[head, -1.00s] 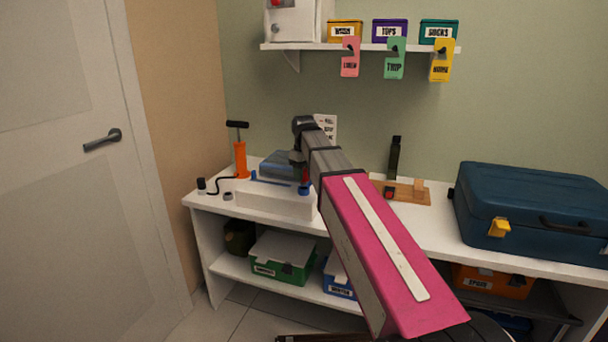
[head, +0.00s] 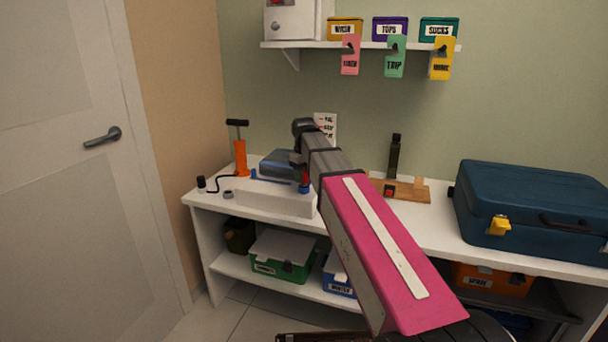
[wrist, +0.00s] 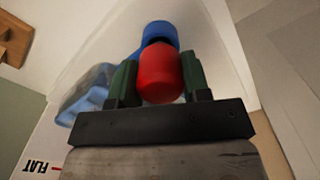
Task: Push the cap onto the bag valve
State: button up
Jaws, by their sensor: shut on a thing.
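My gripper (wrist: 158,80) is shut on a red cap (wrist: 160,75), with one dark green finger on each side in the wrist view. The red cap (head: 306,177) also shows in the head view, just above a blue valve (head: 304,189). In the wrist view the blue valve (wrist: 160,32) lies right beyond the cap, roughly in line with it. A dark band shows between them, and I cannot tell whether they touch.
An orange hand pump (head: 240,158) with a dark hose stands left of the bag. A dark bottle (head: 394,156), a wooden board (head: 412,191) and a blue suitcase (head: 530,210) are to the right. A shelf (head: 350,46) with boxes and tags hangs above.

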jog(key=shift+f, duration=0.85)
jog(key=o, duration=1.1)
notch_tip(320, 180, up, 11)
jog(key=shift+f, duration=0.1)
